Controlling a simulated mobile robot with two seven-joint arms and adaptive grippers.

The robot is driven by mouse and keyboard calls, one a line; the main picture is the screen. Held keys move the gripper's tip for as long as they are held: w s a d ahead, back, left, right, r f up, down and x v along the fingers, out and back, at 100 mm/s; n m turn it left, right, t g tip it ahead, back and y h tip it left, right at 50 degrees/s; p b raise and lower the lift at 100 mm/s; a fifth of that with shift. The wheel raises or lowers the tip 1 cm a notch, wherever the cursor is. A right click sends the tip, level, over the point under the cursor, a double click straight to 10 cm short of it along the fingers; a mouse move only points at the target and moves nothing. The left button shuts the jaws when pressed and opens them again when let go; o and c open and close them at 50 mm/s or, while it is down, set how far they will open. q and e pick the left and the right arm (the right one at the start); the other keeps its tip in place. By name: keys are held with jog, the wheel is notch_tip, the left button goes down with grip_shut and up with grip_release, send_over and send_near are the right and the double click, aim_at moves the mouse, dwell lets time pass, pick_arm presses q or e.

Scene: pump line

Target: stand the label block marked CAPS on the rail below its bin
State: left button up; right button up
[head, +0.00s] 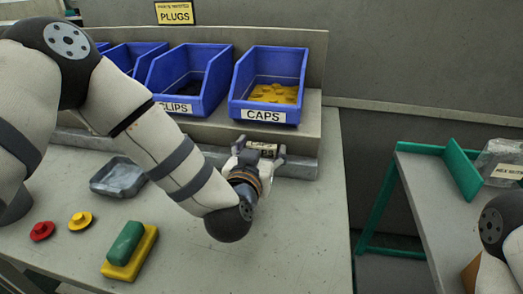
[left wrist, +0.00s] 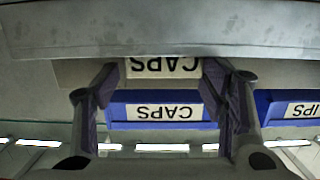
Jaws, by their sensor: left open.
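The CAPS label block (head: 262,147) is at the rail (head: 300,166) below the blue CAPS bin (head: 268,85), which holds yellow caps. In the left wrist view, which is upside down, the block (left wrist: 163,68) shows its CAPS label, and the rail's front (left wrist: 160,30) hides the label's lower edge. It looks upright there. My left gripper (head: 261,156) is open, with one finger on each side of the block; both fingers show in the left wrist view (left wrist: 165,88). I cannot tell whether they touch it. My right gripper is out of view.
The CLIPS bin (head: 188,80) stands left of the CAPS bin. On the bench are a grey tray (head: 118,177), red (head: 42,231) and yellow (head: 80,221) buttons, and a green-and-yellow block (head: 129,250). A green-edged table (head: 425,180) stands right.

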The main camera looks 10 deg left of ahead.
pick_arm(q)
jog(key=shift+s+a+f+g, duration=0.25)
jog(key=shift+f+g, duration=0.05)
jog(key=shift+f, duration=0.3)
jog(key=v, duration=0.3)
jog(key=r+p+v, duration=0.1)
jog(key=v, duration=0.3)
jog(key=p+v, duration=0.1)
jog(key=v, duration=0.3)
jog(key=shift+r, duration=0.25)
jog(key=shift+s, duration=0.45)
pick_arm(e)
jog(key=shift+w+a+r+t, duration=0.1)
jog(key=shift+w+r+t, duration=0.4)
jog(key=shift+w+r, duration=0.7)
